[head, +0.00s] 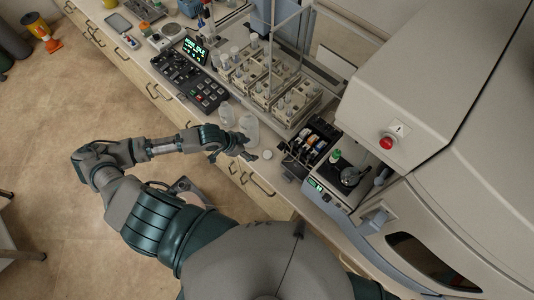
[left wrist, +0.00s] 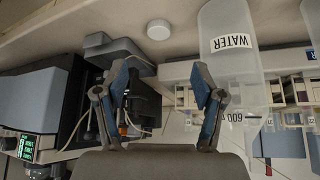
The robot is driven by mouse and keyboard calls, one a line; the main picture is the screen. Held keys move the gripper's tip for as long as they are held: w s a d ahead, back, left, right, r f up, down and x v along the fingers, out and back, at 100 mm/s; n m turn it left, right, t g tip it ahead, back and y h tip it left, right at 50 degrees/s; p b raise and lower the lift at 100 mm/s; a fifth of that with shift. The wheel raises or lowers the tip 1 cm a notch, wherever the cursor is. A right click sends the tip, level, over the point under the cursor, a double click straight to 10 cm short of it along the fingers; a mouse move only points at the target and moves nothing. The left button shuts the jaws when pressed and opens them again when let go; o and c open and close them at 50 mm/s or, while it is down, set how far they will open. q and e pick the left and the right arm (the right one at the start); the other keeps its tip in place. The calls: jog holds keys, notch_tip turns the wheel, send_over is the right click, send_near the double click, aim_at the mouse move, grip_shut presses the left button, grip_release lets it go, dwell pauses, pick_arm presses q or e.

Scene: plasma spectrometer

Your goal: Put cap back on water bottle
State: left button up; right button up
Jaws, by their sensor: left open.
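The water bottle (head: 248,127) is a translucent bottle standing near the front edge of the bench. In the left wrist view the bottle (left wrist: 232,50) shows its "WATER" label, to the right of my fingers. A small round white cap (head: 267,154) lies on the bench to the right of the bottle. The cap also shows at the top middle of the left wrist view (left wrist: 158,29), apart from the fingers. My left gripper (head: 247,149) is open and empty, close to the bottle and the cap; its spread fingers (left wrist: 161,85) show nothing held. My right gripper is out of view.
A second translucent bottle (head: 227,114) stands left of the water bottle. Racks of vials (head: 270,85) fill the bench behind. A dark tray of small items (head: 308,145) and a small device with a display (head: 345,175) stand to the right. A control panel (head: 188,76) lies at left.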

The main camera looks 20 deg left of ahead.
pick_arm(q)
send_near(266, 155)
jog(key=shift+w+d+f, duration=0.45)
jog(key=shift+w+f, duration=0.25)
jog(key=shift+f, duration=0.1)
jog(key=shift+w+d+f, duration=0.2)
jog(key=shift+f, duration=0.3)
jog(key=shift+f, duration=0.1)
jog(key=p+x, duration=0.1)
jog(key=x, duration=0.4)
jog(key=c, duration=0.8)
